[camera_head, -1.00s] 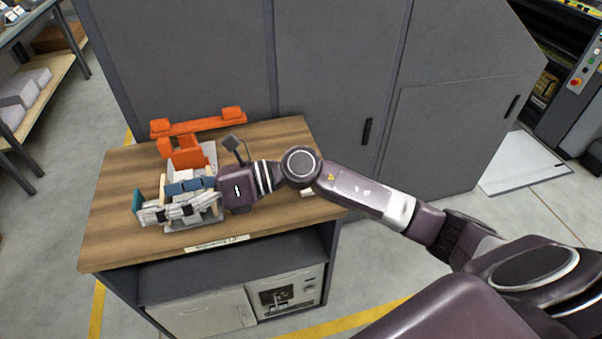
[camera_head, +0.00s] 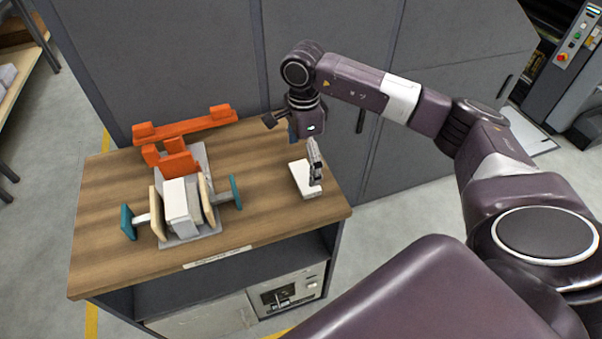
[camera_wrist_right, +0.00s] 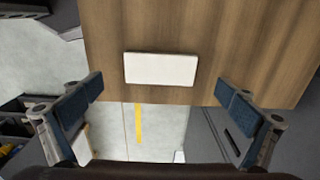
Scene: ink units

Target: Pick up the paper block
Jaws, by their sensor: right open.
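A flat white block (camera_head: 303,184), which looks like the paper block, lies on the wooden table near its right edge. In the right wrist view the white block (camera_wrist_right: 161,68) lies between the lines of the two fingers, a little beyond their tips. My right gripper (camera_head: 313,172) points down over this block and hides part of it. In the wrist view the right gripper (camera_wrist_right: 161,92) is wide open, with nothing between its blue pads. Whether it touches the block cannot be told. My left gripper is out of view.
A clamp fixture stands at the left of the table (camera_head: 107,240), with wooden boards (camera_head: 206,203), teal end plates (camera_head: 128,222) and a pale block (camera_head: 182,208) between the boards. An orange bracket (camera_head: 183,128) is behind it. Grey cabinets (camera_head: 160,60) rise behind the table.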

